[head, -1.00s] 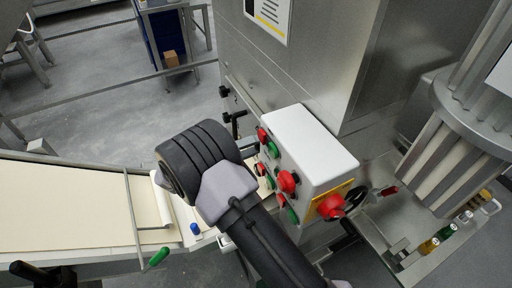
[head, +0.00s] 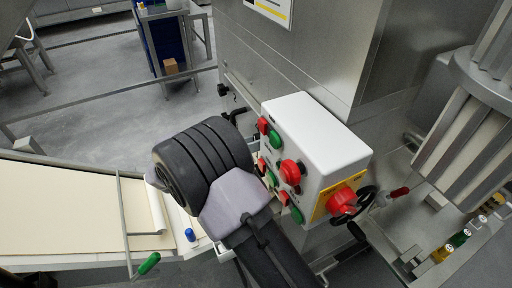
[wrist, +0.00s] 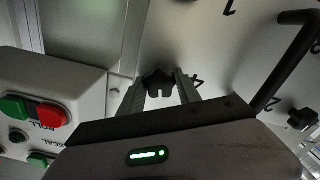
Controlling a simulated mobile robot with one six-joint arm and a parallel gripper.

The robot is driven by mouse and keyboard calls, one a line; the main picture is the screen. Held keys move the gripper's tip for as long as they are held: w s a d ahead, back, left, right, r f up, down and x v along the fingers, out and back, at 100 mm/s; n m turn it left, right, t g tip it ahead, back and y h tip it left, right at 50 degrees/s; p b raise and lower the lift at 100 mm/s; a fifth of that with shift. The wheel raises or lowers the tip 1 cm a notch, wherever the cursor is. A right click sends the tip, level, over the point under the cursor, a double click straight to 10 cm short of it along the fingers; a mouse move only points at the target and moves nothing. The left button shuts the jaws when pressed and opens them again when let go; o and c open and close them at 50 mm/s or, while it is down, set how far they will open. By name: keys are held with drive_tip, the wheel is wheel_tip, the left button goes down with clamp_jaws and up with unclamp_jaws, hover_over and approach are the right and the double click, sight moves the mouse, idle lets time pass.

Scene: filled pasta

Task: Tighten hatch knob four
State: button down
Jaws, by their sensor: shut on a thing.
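Hatch knob four (wrist: 157,78), a dark lobed knob, sits on the pale hatch panel (wrist: 205,45) in the wrist view, with a printed "4" just to its right. My gripper (wrist: 161,88) has its two fingers on either side of this knob and is shut on it. In the head view my arm's thick dark wrist covers the gripper tip and the held knob. Whether the knob is seated tight cannot be told.
A white control box (head: 315,140) with red and green buttons stands close beside my wrist; it also shows at the left of the wrist view (wrist: 45,90). A black bar handle (wrist: 285,65) and another dark knob (wrist: 301,118) are on the right. A pasta-sheet conveyor (head: 70,215) lies left.

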drive_tip(key=shift+m+b, duration=0.9)
drive_tip(key=shift+m, duration=0.3)
drive_tip(key=c, duration=0.9)
unclamp_jaws()
drive_tip(key=shift+o, duration=0.2)
drive_tip(key=p+v, duration=0.6)
drive_tip(key=v, duration=1.1)
drive_tip(key=shift+a, duration=0.2)
